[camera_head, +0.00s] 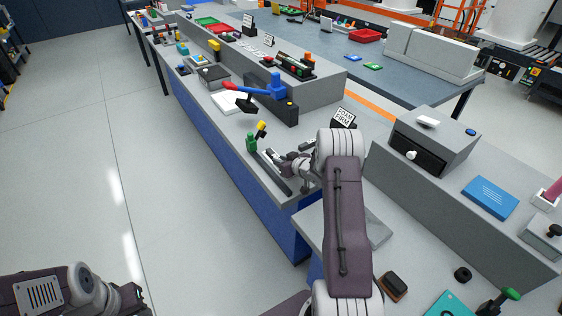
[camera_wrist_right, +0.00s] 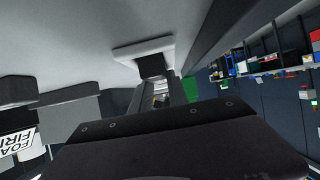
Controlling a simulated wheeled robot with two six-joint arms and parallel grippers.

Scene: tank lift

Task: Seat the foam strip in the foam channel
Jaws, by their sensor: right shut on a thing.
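My right gripper (camera_head: 280,158) reaches left over the bench edge, low above a long dark channel-like piece (camera_head: 275,176). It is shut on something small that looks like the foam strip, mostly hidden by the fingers. I cannot tell whether the strip touches the channel. A long dark bar (camera_wrist_right: 222,38) runs diagonally in the right wrist view, beside a pale grey block on a dark stem (camera_wrist_right: 147,52). The "FOAM FIRM" sign (camera_head: 344,117) stands behind my right arm. My left gripper (camera_head: 135,297) is at the lower left, away from the bench, its fingers barely visible.
A green and yellow upright piece (camera_head: 254,140) stands near the channel's far end. A grey drawer box (camera_head: 435,140) and a blue booklet (camera_head: 490,197) are on the right. The floor at left is clear.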

